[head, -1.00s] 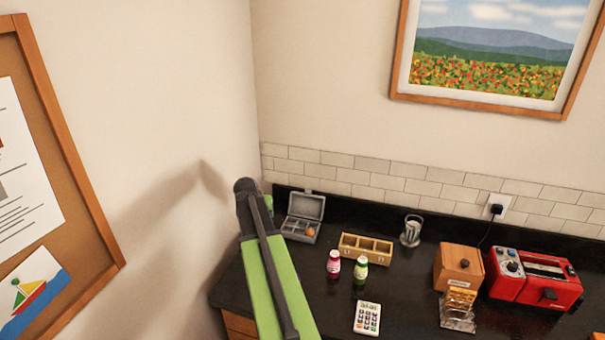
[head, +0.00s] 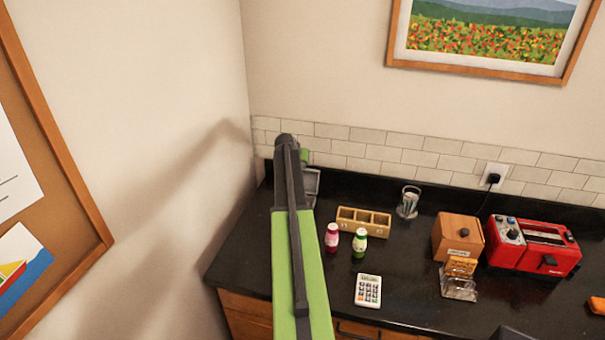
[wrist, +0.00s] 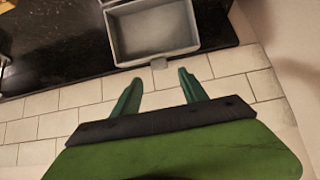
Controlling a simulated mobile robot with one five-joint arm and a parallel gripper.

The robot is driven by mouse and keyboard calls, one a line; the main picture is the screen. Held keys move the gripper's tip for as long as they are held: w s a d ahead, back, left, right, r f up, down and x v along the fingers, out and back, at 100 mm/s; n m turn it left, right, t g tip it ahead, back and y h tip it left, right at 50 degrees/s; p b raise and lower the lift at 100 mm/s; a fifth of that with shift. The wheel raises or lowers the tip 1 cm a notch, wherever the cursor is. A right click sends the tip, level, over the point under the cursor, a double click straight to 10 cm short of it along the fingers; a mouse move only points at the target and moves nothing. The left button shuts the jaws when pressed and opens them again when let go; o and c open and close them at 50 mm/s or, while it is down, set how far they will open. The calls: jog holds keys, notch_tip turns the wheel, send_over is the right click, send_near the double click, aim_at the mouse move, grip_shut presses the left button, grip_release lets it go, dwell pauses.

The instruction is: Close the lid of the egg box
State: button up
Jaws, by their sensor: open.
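The grey egg box is mostly hidden behind my arm in the head view; part of its raised lid (head: 312,184) shows just right of the arm. In the wrist view the open lid (wrist: 155,32) shows its hollow inner side, with a small tab on the edge nearest my fingers. The box's base is almost wholly out of that view at the top, and its contents cannot be seen. My gripper (wrist: 160,79) is open and empty, its two green fingers apart on either side of the tab in the picture. Whether they touch the lid cannot be told.
A tiled backsplash (head: 400,157) and side wall bound the corner.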

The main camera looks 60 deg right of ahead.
jog(key=b+x, duration=0.3)
jog(key=x, duration=0.3)
jog(key=shift+c, duration=0.3)
grip_shut()
dwell(1.0)
